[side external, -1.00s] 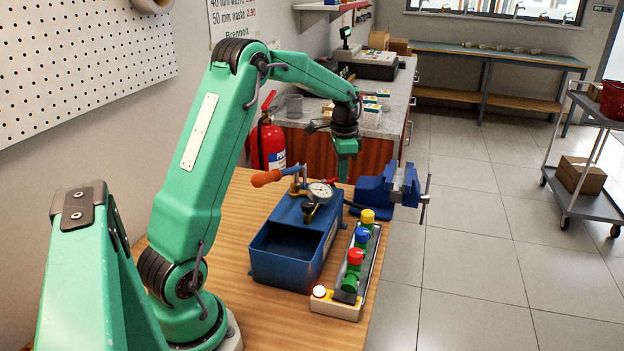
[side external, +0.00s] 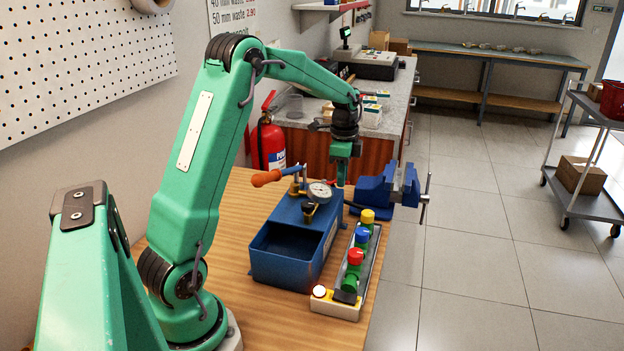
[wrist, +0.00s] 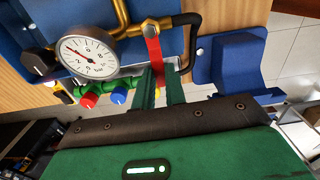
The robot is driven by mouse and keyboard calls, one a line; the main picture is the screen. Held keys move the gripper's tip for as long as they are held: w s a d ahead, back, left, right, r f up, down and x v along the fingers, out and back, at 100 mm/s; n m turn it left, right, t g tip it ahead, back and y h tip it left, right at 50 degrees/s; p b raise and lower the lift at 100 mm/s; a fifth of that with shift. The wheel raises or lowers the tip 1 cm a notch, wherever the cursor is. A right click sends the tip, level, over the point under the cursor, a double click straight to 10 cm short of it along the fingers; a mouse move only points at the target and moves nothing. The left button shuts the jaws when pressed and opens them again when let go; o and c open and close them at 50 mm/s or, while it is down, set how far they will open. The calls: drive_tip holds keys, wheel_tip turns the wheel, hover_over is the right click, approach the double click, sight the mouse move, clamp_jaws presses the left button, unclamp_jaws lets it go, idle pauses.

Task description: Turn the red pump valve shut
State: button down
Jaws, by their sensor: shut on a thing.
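The pump's red lever valve (wrist: 152,46) shows in the wrist view as a flat red handle pivoting on a brass fitting. It runs toward me, in line with the pipe's outlet. My gripper (wrist: 160,84) is shut on the lever's free end, one green finger on each side. In the side view my gripper (side external: 342,180) reaches down behind the blue pump tank (side external: 275,270), and the lever is mostly hidden there. A round white gauge (side external: 320,192) sits on the tank, also seen in the wrist view (wrist: 88,57).
A rail with red (side external: 356,256), blue (side external: 362,236) and yellow (side external: 367,216) knobs stands right of the tank. A blue vise (side external: 378,190) is close behind my gripper. An orange handle (side external: 266,178) sticks out left. A black hose (wrist: 190,40) curves beside the lever.

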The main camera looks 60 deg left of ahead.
drive_tip(key=shift+r, duration=0.1)
drive_tip(key=c, duration=1.4)
unclamp_jaws()
drive_tip(key=shift+c, duration=0.2)
drive_tip(key=shift+r, duration=3.85)
drive_tip(key=shift+d+r, duration=0.1)
